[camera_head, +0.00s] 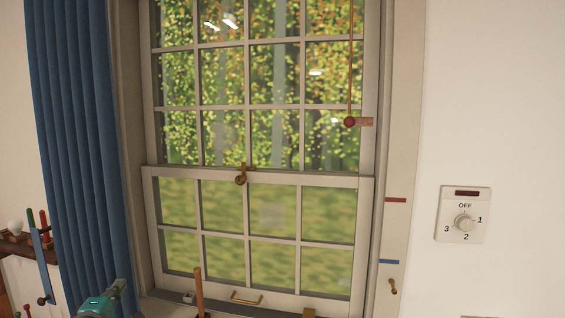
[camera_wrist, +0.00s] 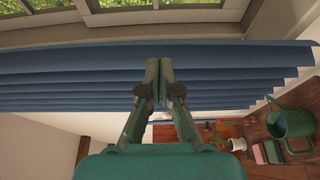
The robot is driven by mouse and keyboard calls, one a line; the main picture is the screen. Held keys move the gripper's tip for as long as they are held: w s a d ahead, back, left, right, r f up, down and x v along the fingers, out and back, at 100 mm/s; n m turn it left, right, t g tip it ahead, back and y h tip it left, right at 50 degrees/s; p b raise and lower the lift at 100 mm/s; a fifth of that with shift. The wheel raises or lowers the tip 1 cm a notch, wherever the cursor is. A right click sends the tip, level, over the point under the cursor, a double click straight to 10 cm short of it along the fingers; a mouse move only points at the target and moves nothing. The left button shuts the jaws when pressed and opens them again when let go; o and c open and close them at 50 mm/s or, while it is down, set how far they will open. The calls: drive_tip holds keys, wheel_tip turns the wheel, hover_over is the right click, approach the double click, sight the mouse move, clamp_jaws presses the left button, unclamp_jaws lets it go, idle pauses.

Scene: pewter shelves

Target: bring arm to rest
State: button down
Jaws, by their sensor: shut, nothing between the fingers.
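My gripper (camera_wrist: 160,84) is in the middle of the wrist view. Its two fingers are together, with nothing between them. The blue curtain (camera_wrist: 60,85) spans the wrist view behind the fingertips; I cannot tell whether they touch it. In the head view a teal part of my arm (camera_head: 103,300) shows at the bottom left, below the curtain (camera_head: 70,130) and left of the window. The gripper's fingers cannot be made out in the head view.
A sash window (camera_head: 250,176) fills the middle of the head view. A dial switch (camera_head: 464,222) is on the right wall. A shelf (camera_head: 14,246) with small items is at the left edge. The wrist view shows a green watering can (camera_wrist: 288,126) and a potted plant (camera_wrist: 237,143) at right.

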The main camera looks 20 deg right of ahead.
drive_tip(key=s+d+f+g+y, duration=0.1)
drive_tip(key=s+d+f, duration=0.3)
drive_tip(key=f, duration=0.5)
drive_tip(key=s+d+f+m+y, duration=0.1)
drive_tip(key=s+d+f, duration=0.2)
drive_tip(key=d+f, duration=0.35)
drive_tip(key=s+d+f+g+y, duration=0.1)
drive_tip(key=s+d+f, duration=0.2)
drive_tip(key=f, duration=0.7)
drive_tip(key=s+d+f+m+g+y, duration=0.1)
drive_tip(key=s+d+f+m, duration=0.1)
drive_tip(key=s+d+f, duration=0.55)
drive_tip(key=s+d+f+m, duration=0.1)
drive_tip(key=s+d+f, duration=0.4)
drive_tip(key=s, duration=0.6)
drive_tip(key=s+d+r+m+y, duration=0.1)
drive_tip(key=s+d+m, duration=0.25)
drive_tip(key=s, duration=0.85)
drive_tip(key=s+d+m, duration=0.2)
drive_tip(key=s+d, duration=0.3)
drive_tip(key=s, duration=0.7)
drive_tip(key=s+d+r+m+h, duration=0.1)
drive_tip(key=s+d+r+m, duration=0.1)
drive_tip(key=s+r, duration=0.5)
drive_tip(key=s+d+r+m, duration=0.1)
drive_tip(key=s+r+m, duration=0.3)
drive_tip(key=s+r, duration=0.4)
drive_tip(key=shift+s+d+r+h, duration=0.3)
drive_tip(key=shift+s+d+h, duration=0.1)
drive_tip(key=shift+s, duration=0.35)
